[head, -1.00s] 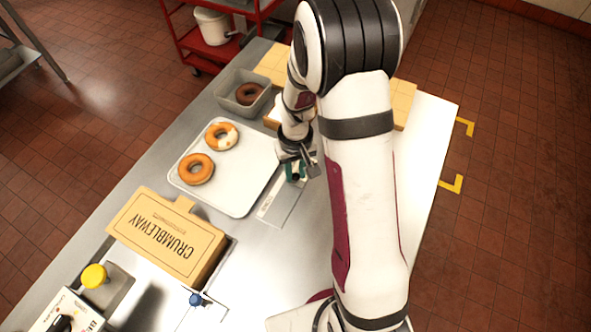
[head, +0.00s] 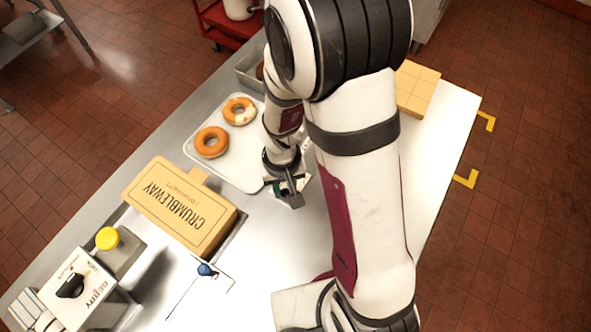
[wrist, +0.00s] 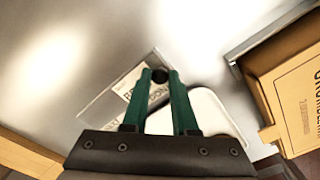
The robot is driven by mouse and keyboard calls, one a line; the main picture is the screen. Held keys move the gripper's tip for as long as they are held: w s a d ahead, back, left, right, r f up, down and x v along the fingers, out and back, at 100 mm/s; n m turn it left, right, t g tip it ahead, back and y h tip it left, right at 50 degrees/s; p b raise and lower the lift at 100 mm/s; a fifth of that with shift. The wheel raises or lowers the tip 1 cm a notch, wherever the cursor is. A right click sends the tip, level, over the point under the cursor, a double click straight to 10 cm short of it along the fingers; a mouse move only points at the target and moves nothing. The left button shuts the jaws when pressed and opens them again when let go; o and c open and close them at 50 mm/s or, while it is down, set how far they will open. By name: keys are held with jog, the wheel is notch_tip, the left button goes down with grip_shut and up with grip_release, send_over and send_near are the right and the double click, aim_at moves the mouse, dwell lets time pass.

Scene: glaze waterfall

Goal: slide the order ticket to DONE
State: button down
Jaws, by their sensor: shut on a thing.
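In the wrist view, my gripper (wrist: 160,76) has its green fingers closed around a dark round knob (wrist: 158,75), which I take to be the order ticket's handle. The knob is over the upper end of a pale strip (wrist: 96,107) with printed black lettering, lying on the steel counter. In the head view, my gripper (head: 289,190) is low over the counter, just right of the white tray. It hides the knob and most of the strip there.
The white tray (head: 232,176) holds two ring doughnuts (head: 212,142). A tan CRUMBLEWAY box (head: 180,207) stands at left of centre. Bare counter lies below my gripper.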

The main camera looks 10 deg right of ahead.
jog(key=shift+s+a, duration=0.2)
jog(key=c, duration=0.7)
grip_release()
notch_tip(320, 180, up, 16)
jog(key=shift+f, duration=0.1)
jog(key=s+r+m, duration=0.1)
jog(key=s+m, duration=0.1)
jog(key=s, duration=0.2)
jog(key=s+d+r+m+y, duration=0.1)
jog(key=s, duration=0.4)
jog(key=s+d+r+m, duration=0.1)
jog(key=s+m, duration=0.1)
jog(key=s, duration=0.3)
jog(key=shift+d+m+y, duration=0.2)
jog(key=shift+m+y, duration=0.1)
jog(key=shift+y, duration=0.1)
